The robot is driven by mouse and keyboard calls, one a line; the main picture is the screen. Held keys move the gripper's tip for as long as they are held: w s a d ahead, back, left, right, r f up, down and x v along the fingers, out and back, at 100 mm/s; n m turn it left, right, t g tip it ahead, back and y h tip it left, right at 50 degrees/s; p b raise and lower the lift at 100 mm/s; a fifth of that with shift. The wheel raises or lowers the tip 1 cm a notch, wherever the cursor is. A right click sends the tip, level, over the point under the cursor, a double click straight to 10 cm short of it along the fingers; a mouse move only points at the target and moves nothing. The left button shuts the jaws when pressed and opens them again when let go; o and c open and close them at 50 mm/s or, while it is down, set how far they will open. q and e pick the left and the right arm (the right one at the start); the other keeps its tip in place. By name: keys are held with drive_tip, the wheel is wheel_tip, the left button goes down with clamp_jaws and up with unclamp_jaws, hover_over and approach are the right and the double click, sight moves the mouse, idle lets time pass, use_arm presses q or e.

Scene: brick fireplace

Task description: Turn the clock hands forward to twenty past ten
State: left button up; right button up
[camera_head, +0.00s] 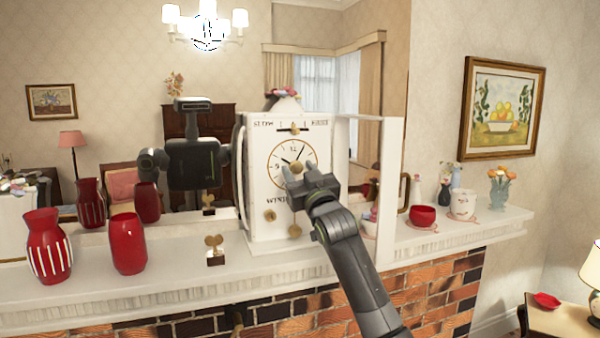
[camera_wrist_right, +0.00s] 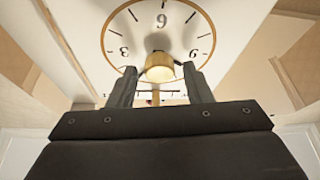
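A white clock (camera_head: 262,190) stands on the mantel shelf, its round dial (camera_head: 275,150) facing me. One dark hand points up and right, near the 1; a shorter one seems to point up and left, near the 10. My right gripper (camera_head: 297,168) is in front of the lower dial. In the right wrist view my right gripper (camera_wrist_right: 160,82) has its fingers apart, one on each side of a brass knob (camera_wrist_right: 159,67) at the dial, with gaps visible. Whether either finger touches a hand is unclear. My left gripper is not in view.
A white-framed door (camera_head: 394,190) stands open at the clock's right. A brass winged key (camera_head: 214,248) stands left of it. Red vases (camera_head: 127,244) are farther left; a red bowl (camera_head: 423,216) and a white cup (camera_head: 462,204) are right. A mirror behind shows my reflection.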

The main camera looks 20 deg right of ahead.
drive_tip(key=c, duration=0.8)
drive_tip(key=shift+f+m+h+b, duration=0.2)
drive_tip(key=shift+m+h+b, duration=0.2)
drive_tip(key=shift+m+b, duration=0.55)
drive_tip(key=m+h+b, duration=0.2)
drive_tip(key=m+b, duration=0.1)
drive_tip(key=m, duration=0.1)
drive_tip(key=shift+a, duration=0.15)
drive_tip(key=shift+r+m+h+b, duration=0.15)
drive_tip(key=shift+m+h+b, duration=0.7)
drive_tip(key=shift+m, duration=0.4)
drive_tip(key=o, duration=1)
